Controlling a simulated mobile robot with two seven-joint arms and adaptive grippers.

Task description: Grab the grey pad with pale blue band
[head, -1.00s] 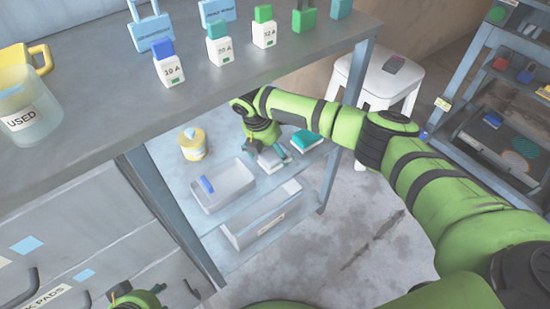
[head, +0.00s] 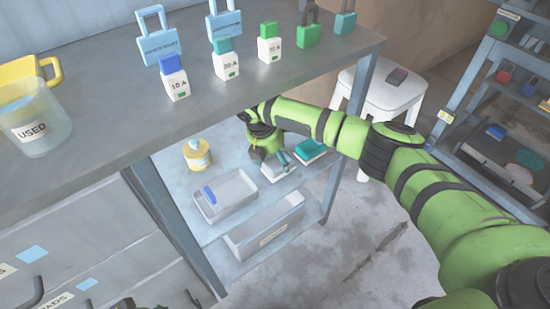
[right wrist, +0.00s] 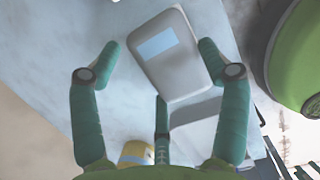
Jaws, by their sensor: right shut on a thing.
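The grey pad with pale blue band (right wrist: 168,58) shows in the right wrist view, a rounded slab with a pale blue patch on its face. My right gripper (right wrist: 160,58) has its teal fingers around the pad and is shut on it. The right-hand finger lies against the pad's edge. In the head view my right gripper (head: 268,150) is low over the shelf beneath the workbench, and its own links partly hide what it holds. Only a sliver of my left gripper (head: 125,303) shows at the bottom edge, too little to judge its fingers.
On the lower shelf (head: 225,240) are a yellow jar (head: 197,155), a grey tray (head: 222,196) holding a blue item, and a teal-topped pad (head: 311,151). Padlocks and breaker-like blocks stand on the workbench (head: 110,115) above. A white stool (head: 385,95) stands behind my right arm.

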